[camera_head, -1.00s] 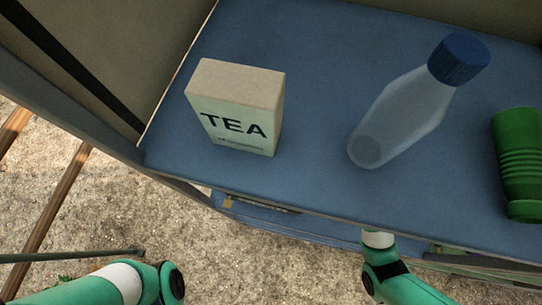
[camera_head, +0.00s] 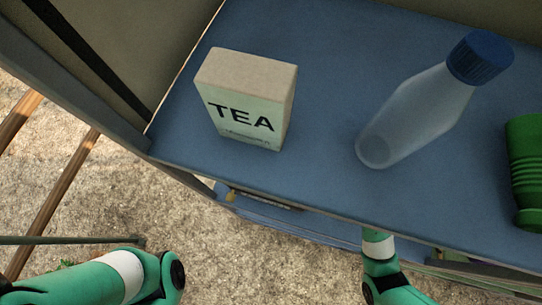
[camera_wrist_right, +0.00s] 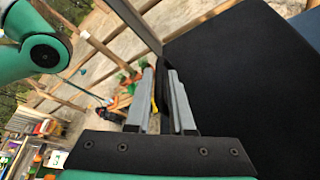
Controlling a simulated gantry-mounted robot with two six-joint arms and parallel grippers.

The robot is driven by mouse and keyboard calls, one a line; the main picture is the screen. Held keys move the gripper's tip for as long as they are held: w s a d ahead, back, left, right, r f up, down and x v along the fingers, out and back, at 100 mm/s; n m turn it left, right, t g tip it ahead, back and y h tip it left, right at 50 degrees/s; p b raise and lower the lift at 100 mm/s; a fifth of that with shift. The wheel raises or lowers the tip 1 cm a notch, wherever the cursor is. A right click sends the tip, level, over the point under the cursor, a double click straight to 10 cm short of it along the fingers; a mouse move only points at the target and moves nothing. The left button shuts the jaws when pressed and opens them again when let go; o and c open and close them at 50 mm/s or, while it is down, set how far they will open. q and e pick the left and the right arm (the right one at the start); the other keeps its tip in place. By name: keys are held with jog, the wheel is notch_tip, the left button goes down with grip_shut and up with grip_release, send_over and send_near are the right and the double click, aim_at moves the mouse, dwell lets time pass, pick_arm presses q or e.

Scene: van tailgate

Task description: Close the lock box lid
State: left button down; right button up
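I cannot make out a lock box or its lid for certain in either view. My right gripper (camera_wrist_right: 162,72) shows in the right wrist view, its two grey fingers close together with a narrow dark part between them. A large black panel (camera_wrist_right: 245,75) fills the right of that view, its edge close to the fingers. I cannot tell whether the panel belongs to the lock box or whether the fingers touch it. In the head view the right gripper is hidden below the blue shelf (camera_head: 330,195). My left gripper is outside the head view; only its arm shows at lower left.
On the shelf stand a tea box (camera_head: 248,98) and a green ribbed cup (camera_head: 526,170); a clear bottle with a blue cap (camera_head: 430,110) is also there. A lower blue surface (camera_head: 290,222) shows under the shelf's front edge. Gravel ground (camera_head: 100,200) lies at left.

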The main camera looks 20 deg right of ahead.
dwell(0.4)
jog(key=shift+d+r, duration=0.1)
jog(key=shift+d, duration=0.05)
jog(key=p+v, duration=0.1)
jog(key=v, duration=1)
jog(key=shift+p, duration=0.4)
jog(key=shift+s+d, duration=0.1)
